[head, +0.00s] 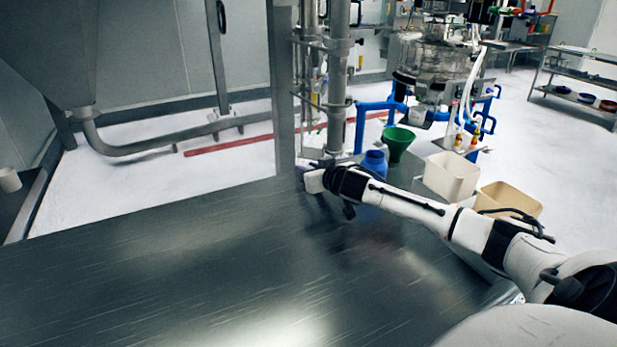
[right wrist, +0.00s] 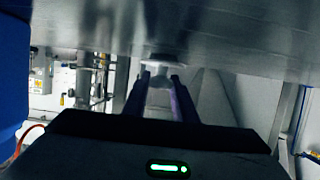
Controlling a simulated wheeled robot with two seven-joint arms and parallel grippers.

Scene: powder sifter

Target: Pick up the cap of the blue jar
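The blue jar (head: 375,163) stands at the far right part of the metal table, partly hidden behind my right forearm. A large blue surface, likely the jar, fills the left edge of the right wrist view (right wrist: 12,75). My right gripper (head: 301,172) is low over the far edge of the table, left of the jar. In the right wrist view its purple fingers (right wrist: 160,78) are apart, with a small pale thing (right wrist: 161,66) at their tips, against the tabletop. I cannot tell whether it is the cap or whether they grip it. My left gripper is out of view.
The metal table (head: 150,270) is bare at its left and front. A green funnel (head: 398,142) is behind the jar. A metal post (head: 283,90) rises at the far edge near my gripper.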

